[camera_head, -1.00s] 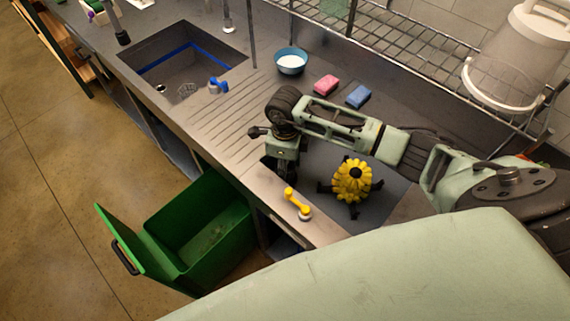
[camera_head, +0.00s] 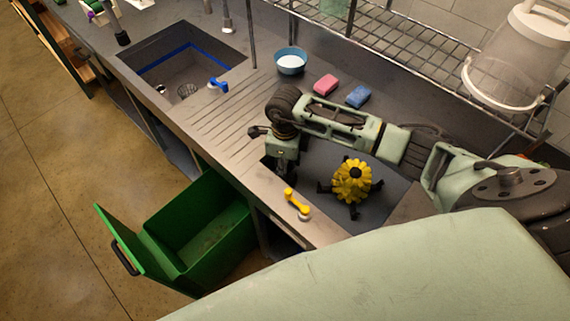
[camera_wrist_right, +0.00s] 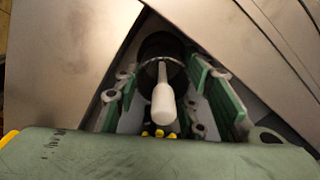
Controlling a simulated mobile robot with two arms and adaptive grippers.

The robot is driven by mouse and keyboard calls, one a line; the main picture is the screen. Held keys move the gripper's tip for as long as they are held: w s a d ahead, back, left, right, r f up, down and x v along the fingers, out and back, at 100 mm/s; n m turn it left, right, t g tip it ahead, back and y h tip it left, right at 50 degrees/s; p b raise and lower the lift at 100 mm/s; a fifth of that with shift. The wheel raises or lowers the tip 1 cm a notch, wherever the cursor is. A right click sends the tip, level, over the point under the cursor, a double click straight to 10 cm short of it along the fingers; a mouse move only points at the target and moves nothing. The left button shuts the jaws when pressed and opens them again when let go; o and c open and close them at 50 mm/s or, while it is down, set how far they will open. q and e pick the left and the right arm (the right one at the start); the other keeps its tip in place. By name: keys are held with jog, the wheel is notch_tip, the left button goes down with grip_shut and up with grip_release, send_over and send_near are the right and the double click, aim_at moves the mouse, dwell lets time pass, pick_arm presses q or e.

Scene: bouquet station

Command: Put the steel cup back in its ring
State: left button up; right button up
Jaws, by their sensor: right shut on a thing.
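My right arm comes in from the right in the head view, and its gripper (camera_head: 284,172) points down at the near edge of a dark recess in the counter. In the right wrist view the gripper (camera_wrist_right: 165,85) is closed around a dark round thing (camera_wrist_right: 160,45) with a thin shiny rim. A white rounded rod (camera_wrist_right: 163,98) shows in front of it. I cannot tell for sure whether the dark thing is the steel cup. The cup and its ring cannot be made out elsewhere. My left gripper is not in view.
A blue bowl (camera_head: 291,61), pink sponge (camera_head: 326,84) and blue sponge (camera_head: 358,96) lie behind my arm. An open green bin (camera_head: 205,225) stands below the counter.

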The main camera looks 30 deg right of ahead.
jog(key=shift+f, duration=0.1)
jog(key=shift+f+b, duration=0.55)
jog(key=shift+b, duration=0.05)
jog(key=shift+f, duration=0.2)
jog(key=shift+f+b, duration=0.45)
jog(key=shift+b, duration=0.25)
jog(key=o, duration=1.3)
jog(key=shift+c, duration=0.2)
